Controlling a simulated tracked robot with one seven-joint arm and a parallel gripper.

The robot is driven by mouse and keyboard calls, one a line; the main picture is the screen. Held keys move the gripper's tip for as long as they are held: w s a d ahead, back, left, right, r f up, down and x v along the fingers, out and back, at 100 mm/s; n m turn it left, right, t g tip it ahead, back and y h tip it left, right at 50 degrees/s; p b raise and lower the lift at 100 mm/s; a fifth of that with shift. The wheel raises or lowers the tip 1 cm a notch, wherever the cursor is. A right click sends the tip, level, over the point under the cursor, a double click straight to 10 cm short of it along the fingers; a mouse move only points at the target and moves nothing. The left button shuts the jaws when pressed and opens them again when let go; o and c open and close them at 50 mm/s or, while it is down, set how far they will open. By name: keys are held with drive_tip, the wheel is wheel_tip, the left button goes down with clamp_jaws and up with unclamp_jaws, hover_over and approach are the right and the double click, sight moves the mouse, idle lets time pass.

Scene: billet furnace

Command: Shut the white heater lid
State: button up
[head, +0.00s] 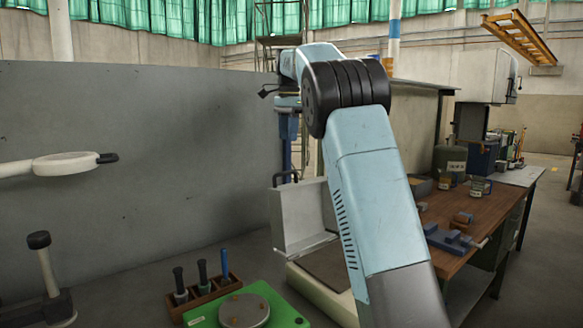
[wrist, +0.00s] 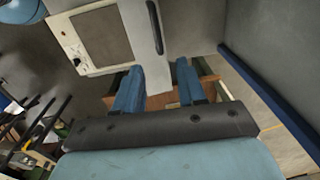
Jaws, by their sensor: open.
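A wooden workbench (head: 455,212) with a blue vise (head: 450,239) and cans stands right of my arm. A green device with a round plate (head: 243,311) and a tool rack (head: 205,291) are in front. A grey partition (head: 130,170) stands at the left.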

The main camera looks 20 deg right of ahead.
drive_tip(key=f, duration=1.1)
drive_tip(key=shift+w+a+f, duration=0.1)
drive_tip(key=shift+w+f, duration=0.1)
drive_tip(key=shift+c, duration=0.5)
drive_tip(key=c, duration=0.6)
drive_tip(key=shift+r, duration=0.1)
clamp_jaws()
drive_tip(key=shift+d+r, duration=0.1)
drive_tip(key=shift+d, duration=0.2)
drive_tip(key=shift+s+a, duration=0.1)
drive_tip(key=shift+a, duration=0.05)
